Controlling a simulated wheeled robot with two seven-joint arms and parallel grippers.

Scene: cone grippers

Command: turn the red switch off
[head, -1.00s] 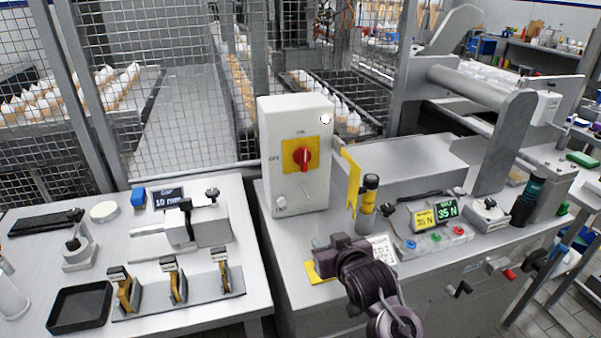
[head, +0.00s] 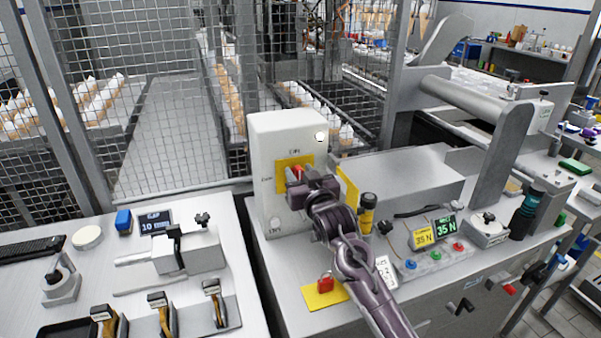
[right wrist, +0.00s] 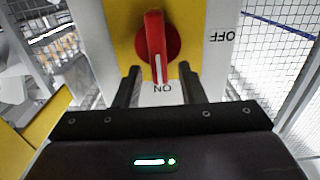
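The red switch (right wrist: 158,48) is a round rotary knob on a yellow plate on the front of a white box (head: 287,135). In the right wrist view its white mark points at the ON label; the OFF label is to the right. In the head view the knob (head: 297,172) is mostly hidden behind my right gripper. My right gripper (right wrist: 158,85) is open, its two dark fingers pointing at the plate, either side of the ON label. The knob's handle end lies between the fingertips; I cannot tell if they touch it. My left gripper is not in view.
A wire mesh fence rises behind. A side table (head: 120,285) with tools stands at left.

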